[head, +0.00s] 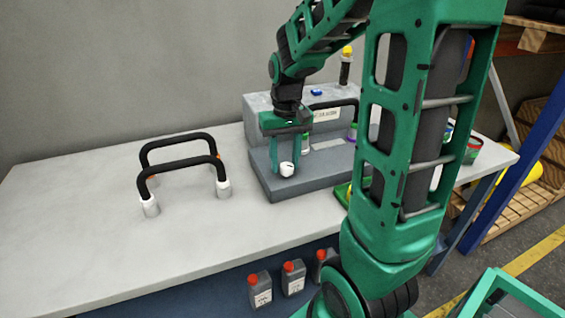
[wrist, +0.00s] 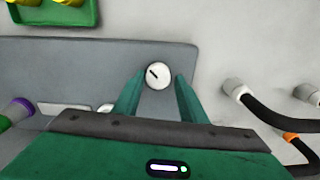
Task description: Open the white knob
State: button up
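The white knob (head: 287,169) is on the front part of the grey box (head: 262,172) on the table. In the wrist view the knob (wrist: 158,76) is a white disc with a short dark mark slanting toward the upper left. My green gripper (head: 285,165) points down at the knob. Its two fingers are apart, one on each side of the knob, with a small gap visible on both sides in the wrist view. Nothing is held. I cannot tell how far down the fingertips reach beside the knob.
Black handles with white ends (head: 180,165) stand left of the box. A green tray (wrist: 55,12) holds yellow items. Red-capped bottles (head: 292,280) sit below.

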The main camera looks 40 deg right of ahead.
aim_at(285, 165)
jog(key=shift+o, duration=0.5)
jog(key=shift+s, duration=0.15)
notch_tip(285, 165, up, 11)
jog(key=shift+f, duration=0.2)
